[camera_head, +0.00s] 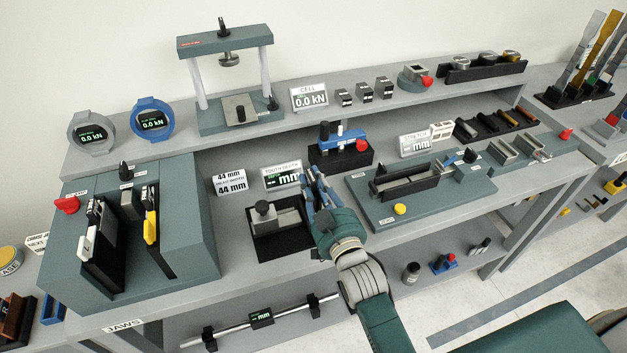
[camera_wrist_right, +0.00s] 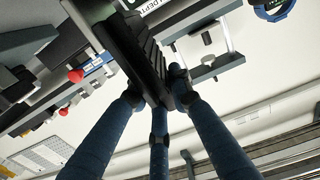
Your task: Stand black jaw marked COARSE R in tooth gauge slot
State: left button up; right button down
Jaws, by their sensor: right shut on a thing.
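My right gripper (camera_head: 316,188) is above the middle of the bench, seen from behind. In the right wrist view its blue fingers (camera_wrist_right: 156,90) are shut on a black ridged jaw (camera_wrist_right: 133,45), which is tilted in that picture. No marking on the jaw can be read, and the gripper hides most of it in the head view. The tooth depth display (camera_head: 282,176) stands just left of and behind the gripper. A blue-topped device with a black base (camera_head: 338,155), likely the tooth gauge, is just behind it; its slot cannot be made out. My left gripper is out of view.
A black tray (camera_head: 262,245) with a grey block is left of my right gripper. A green fixture plate (camera_head: 385,212) with a yellow button is to the right. The green jaw station (camera_head: 185,255) fills the left. A raised shelf (camera_head: 300,118) runs behind.

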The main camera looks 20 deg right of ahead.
aim_at(314, 192)
jog(key=shift+f+b, duration=1.2)
jog(key=shift+f, duration=0.4)
jog(key=shift+f, duration=0.15)
jog(key=c, duration=1.5)
grip_release()
jog(key=shift+s, duration=0.15)
jog(key=shift+a+f, duration=0.1)
jog(key=shift+f, duration=0.1)
jog(key=shift+s+f, duration=0.15)
jog(key=shift+f, duration=0.2)
jog(key=shift+s, duration=0.3)
jog(key=shift+s+d+r, duration=0.1)
jog(key=shift+s+r, duration=0.2)
jog(key=shift+s, duration=1.55)
jog(key=shift+s+d+r, duration=0.1)
jog(key=shift+s+r, duration=0.15)
jog(key=shift+s, duration=1.55)
jog(key=shift+s+r, duration=0.3)
jog(key=shift+s, duration=1.55)
